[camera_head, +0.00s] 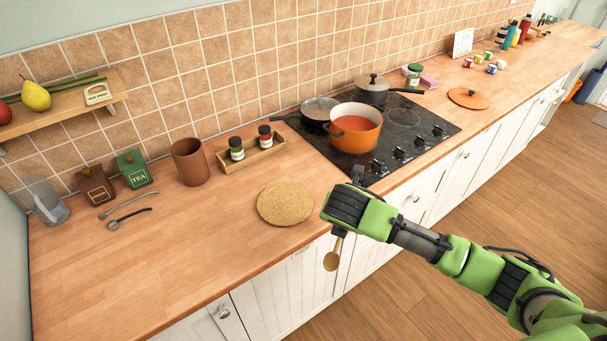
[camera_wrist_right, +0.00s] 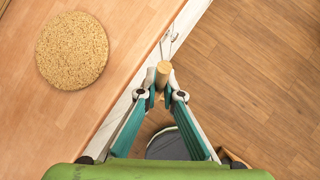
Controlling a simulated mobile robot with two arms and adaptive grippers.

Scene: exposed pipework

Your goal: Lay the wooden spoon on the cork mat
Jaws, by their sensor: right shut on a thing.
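The wooden spoon (camera_head: 332,260) hangs bowl-down beyond the counter's front edge. Its handle end (camera_wrist_right: 163,70) shows between the fingertips in the right wrist view. My right gripper (camera_wrist_right: 163,86) is shut on the handle. In the head view the wrist hides most of the handle and the fingers. The round cork mat (camera_head: 285,204) lies bare on the counter, to the left of the gripper; it also shows at upper left in the right wrist view (camera_wrist_right: 72,50). The spoon is apart from the mat. My left gripper is not in view.
The black hob (camera_head: 400,140) with an orange pot (camera_head: 355,128) and other pans lies behind and right of the mat. A spice tray (camera_head: 252,153) and brown cup (camera_head: 190,162) stand behind it. The counter left of the mat is largely clear.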

